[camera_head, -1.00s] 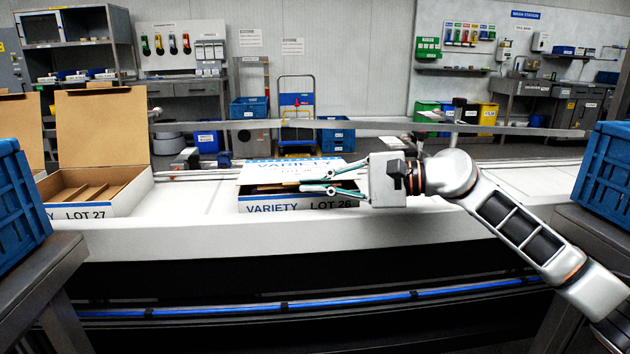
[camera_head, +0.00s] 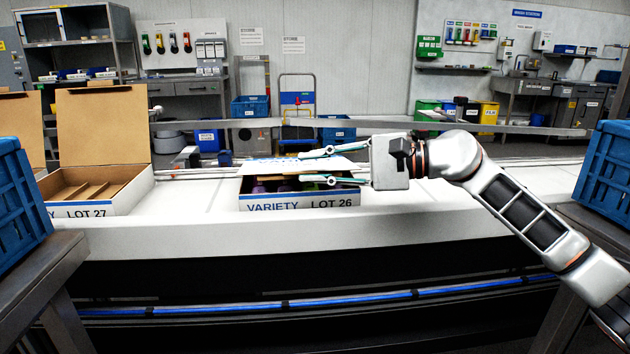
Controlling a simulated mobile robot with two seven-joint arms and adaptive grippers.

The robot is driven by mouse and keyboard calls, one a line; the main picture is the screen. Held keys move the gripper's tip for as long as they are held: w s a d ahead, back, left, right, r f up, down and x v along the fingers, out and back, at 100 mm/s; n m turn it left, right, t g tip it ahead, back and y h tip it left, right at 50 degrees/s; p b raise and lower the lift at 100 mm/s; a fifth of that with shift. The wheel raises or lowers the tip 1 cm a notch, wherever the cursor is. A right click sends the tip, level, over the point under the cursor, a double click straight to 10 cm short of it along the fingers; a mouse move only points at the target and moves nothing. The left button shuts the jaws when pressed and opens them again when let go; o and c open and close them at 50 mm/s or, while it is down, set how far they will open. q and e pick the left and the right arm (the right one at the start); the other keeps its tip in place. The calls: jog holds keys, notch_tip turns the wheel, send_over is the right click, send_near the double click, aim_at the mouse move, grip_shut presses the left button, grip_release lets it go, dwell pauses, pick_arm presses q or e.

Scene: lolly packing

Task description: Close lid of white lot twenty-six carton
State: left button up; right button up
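The white lot twenty-six carton (camera_head: 300,203) stands on the white conveyor, its front reading VARIETY LOT 26. Its white lid with blue print (camera_head: 262,170) is tilted part-way over it, with a gap at the front. Dark and purple contents show through the gap. My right gripper (camera_head: 318,167) reaches in from the right with its two fingers apart. One finger shows over the lid's upper side and the other by its front edge, over the gap. I cannot tell whether either touches the lid. My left gripper is not in view.
An open LOT 27 carton (camera_head: 105,204) stands to the left on the conveyor (camera_head: 400,225), its brown lid upright. Another open carton is at the far left. Blue crates stand at the left (camera_head: 18,205) and right (camera_head: 607,170). The conveyor between the cartons is clear.

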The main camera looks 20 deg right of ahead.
notch_tip(320, 180, up, 7)
dwell(0.3)
jog(key=shift+f, duration=0.1)
